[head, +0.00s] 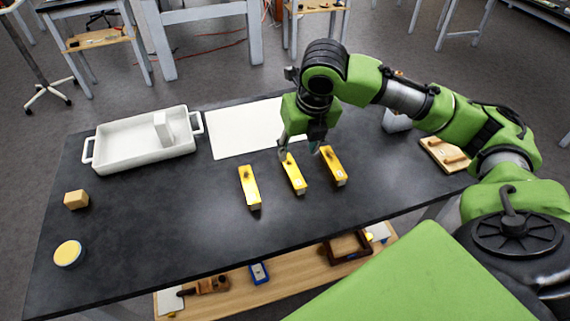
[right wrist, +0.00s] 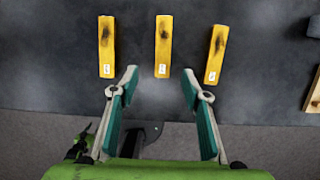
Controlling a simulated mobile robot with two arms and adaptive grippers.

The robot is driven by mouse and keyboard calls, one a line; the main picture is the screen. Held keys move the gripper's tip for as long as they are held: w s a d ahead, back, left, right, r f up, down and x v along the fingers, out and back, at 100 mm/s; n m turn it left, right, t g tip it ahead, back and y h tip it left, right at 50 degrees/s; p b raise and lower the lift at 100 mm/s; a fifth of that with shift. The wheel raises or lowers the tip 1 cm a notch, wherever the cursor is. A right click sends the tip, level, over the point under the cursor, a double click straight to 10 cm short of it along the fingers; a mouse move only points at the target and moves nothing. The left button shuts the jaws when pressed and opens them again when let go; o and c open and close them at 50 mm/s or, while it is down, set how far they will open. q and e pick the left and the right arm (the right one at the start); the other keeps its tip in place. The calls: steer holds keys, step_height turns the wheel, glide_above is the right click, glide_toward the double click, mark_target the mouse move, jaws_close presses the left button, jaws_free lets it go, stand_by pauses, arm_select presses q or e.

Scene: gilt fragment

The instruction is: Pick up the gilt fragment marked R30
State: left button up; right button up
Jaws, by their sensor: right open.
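Three yellow-gold bars with dark smudges lie apart in a row on the dark table: the left fragment (head: 250,187), the middle fragment (head: 293,174) and the right fragment (head: 333,166). The right wrist view also shows the left (right wrist: 106,45), middle (right wrist: 163,46) and right (right wrist: 215,53) ones, each with a small white label at its near end. The labels are too small to read, so I cannot tell which is R30. My right gripper (right wrist: 160,74) is open and empty, above the row, its fingers either side of the middle fragment's line. My left gripper is out of view.
A white tray (head: 97,152) with a white block stands at the back left, beside a white sheet (head: 243,127). A tan block (head: 76,199) and a round yellow-topped item (head: 68,253) lie at the left. A wooden piece (head: 445,154) lies right. The table front is clear.

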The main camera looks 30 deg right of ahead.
glide_above(293, 170)
steer(key=s, duration=0.2)
steer(key=f, duration=0.6)
steer(key=shift+s+a+f, duration=0.2)
steer(key=shift+a, duration=0.1)
steer(key=shift+p+x, duration=0.3)
steer(key=shift+x, duration=0.6)
steer(key=x, duration=0.4)
steer(key=shift+w+f+p, duration=0.2)
steer(key=shift+f+p, duration=0.1)
steer(key=shift+p, duration=0.1)
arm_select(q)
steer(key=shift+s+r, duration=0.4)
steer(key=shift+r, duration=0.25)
arm_select(e)
steer(key=c, duration=1.2)
